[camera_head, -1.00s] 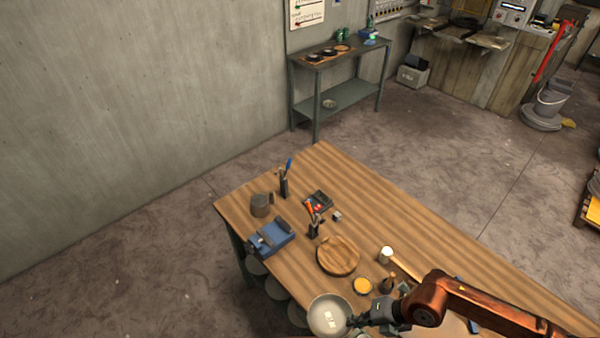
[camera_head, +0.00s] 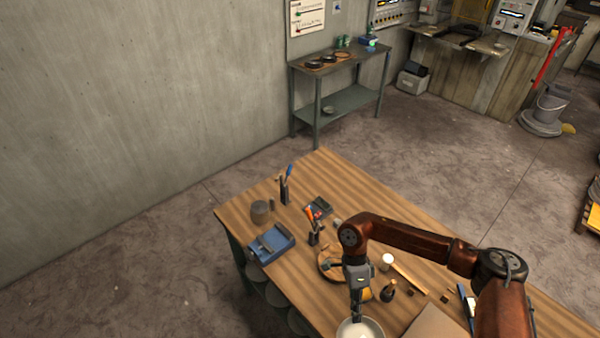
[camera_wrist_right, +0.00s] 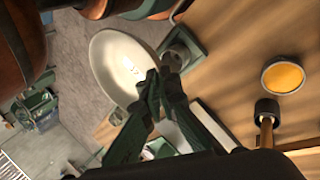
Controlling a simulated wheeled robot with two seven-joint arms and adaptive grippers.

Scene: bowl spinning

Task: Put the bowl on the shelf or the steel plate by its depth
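The pale bowl (camera_head: 362,329) is at the bottom edge of the head view, partly cut off, near the workbench's front edge. My right gripper (camera_head: 356,314) reaches down to its rim from above. In the right wrist view the bowl (camera_wrist_right: 112,62) appears tilted, and my gripper's fingers (camera_wrist_right: 157,86) are closed together on its rim. A green metal stand at the back wall has a lower shelf (camera_head: 352,101). I cannot make out for certain which surface is the steel plate. My left gripper is not in view.
The wooden workbench (camera_head: 340,175) holds a grey mug (camera_head: 260,212), a blue tool (camera_head: 270,243), a pen holder, a partly hidden round board (camera_head: 326,262) and a dark bottle (camera_head: 388,289). A yellow-filled tin (camera_wrist_right: 283,76) shows in the wrist view.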

